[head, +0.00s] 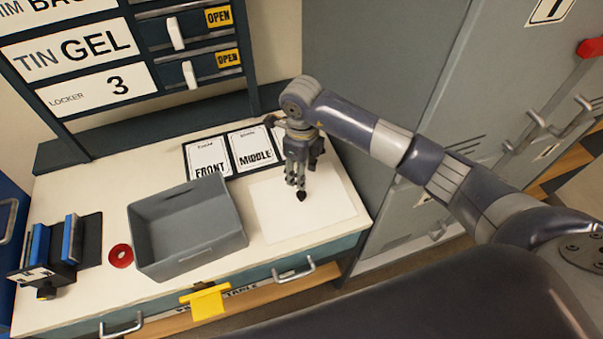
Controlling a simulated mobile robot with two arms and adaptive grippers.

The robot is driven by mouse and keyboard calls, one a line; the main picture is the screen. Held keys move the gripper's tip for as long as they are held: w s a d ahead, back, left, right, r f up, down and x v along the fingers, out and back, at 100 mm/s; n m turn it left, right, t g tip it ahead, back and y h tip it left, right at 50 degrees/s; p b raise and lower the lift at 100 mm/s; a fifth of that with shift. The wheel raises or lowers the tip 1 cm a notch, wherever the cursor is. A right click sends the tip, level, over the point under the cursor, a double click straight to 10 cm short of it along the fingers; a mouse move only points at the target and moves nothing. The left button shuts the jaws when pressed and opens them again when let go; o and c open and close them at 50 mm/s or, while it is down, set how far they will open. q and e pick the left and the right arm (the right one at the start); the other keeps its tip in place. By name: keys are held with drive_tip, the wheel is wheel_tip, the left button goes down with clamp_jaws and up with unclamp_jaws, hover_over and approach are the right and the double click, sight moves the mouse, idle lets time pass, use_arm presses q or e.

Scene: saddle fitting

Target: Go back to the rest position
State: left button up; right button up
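My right arm comes in from the right and reaches over the white table (75,190). My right gripper (299,192) points down above a pale sheet (300,220) at the table's right side. Its fingers look close together, with a dark tip at the bottom. The view is too small to tell whether they are shut or hold anything. My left gripper is not in view.
An empty grey bin (187,262) stands left of the sheet. Behind are FRONT (208,160) and MIDDLE (252,148) cards and a third, partly hidden by my gripper. A red ring (121,256) and a blue-and-black holder (55,250) are left. Grey lockers (375,55) stand close right.

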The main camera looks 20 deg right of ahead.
drive_tip(key=shift+r+p, duration=0.3)
drive_tip(key=shift+r, duration=0.65)
